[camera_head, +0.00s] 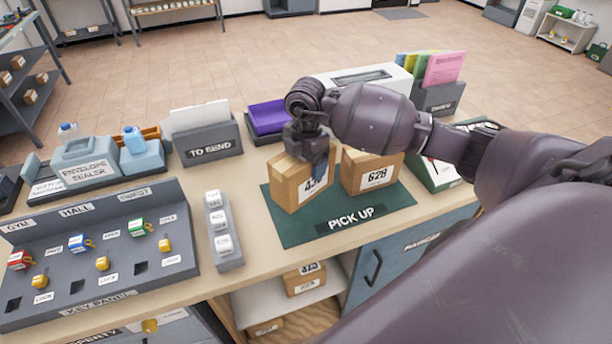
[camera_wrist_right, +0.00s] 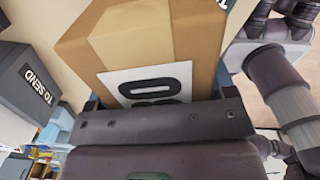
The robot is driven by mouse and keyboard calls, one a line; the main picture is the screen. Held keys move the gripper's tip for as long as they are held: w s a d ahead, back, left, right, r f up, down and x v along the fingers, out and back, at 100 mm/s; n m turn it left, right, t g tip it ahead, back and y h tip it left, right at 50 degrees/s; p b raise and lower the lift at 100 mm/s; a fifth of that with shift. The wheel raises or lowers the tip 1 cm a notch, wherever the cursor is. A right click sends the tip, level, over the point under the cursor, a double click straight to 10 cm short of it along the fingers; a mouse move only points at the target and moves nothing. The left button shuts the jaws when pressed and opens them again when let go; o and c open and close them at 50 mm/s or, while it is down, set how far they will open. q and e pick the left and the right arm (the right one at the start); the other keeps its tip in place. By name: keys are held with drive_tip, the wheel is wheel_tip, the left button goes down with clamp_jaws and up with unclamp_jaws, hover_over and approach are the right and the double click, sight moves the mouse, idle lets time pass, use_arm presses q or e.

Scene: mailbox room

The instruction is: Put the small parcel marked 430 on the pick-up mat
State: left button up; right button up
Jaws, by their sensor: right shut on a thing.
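The small parcel (camera_head: 299,185) is a brown box with a white label. The label begins with 4; the rest is partly hidden by my gripper. My right gripper (camera_head: 318,160) is shut on this parcel from above. In the right wrist view the parcel (camera_wrist_right: 195,50) fills the space by the jaws (camera_wrist_right: 155,122), with a 0 showing on its label. The parcel is at the left part of the green pick-up mat (camera_head: 290,233). I cannot tell whether its underside touches the mat. My left gripper is not in view.
A parcel marked 628 (camera_head: 364,170) stands on the mat, close to the right of the held one. A TO SEND box (camera_head: 207,144) is behind left, and a grey stamp rack (camera_head: 222,232) is left of the mat. The mat's front strip is clear.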

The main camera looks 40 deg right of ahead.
drive_tip(key=shift+f, duration=2.5)
drive_tip(key=shift+f, duration=0.15)
drive_tip(key=o, duration=1.2)
drive_tip(key=shift+c, duration=0.2)
drive_tip(key=shift+r, duration=0.4)
wheel_tip(320, 180, up, 12)
drive_tip(key=shift+f, duration=0.25)
drive_tip(key=shift+s+f, duration=0.1)
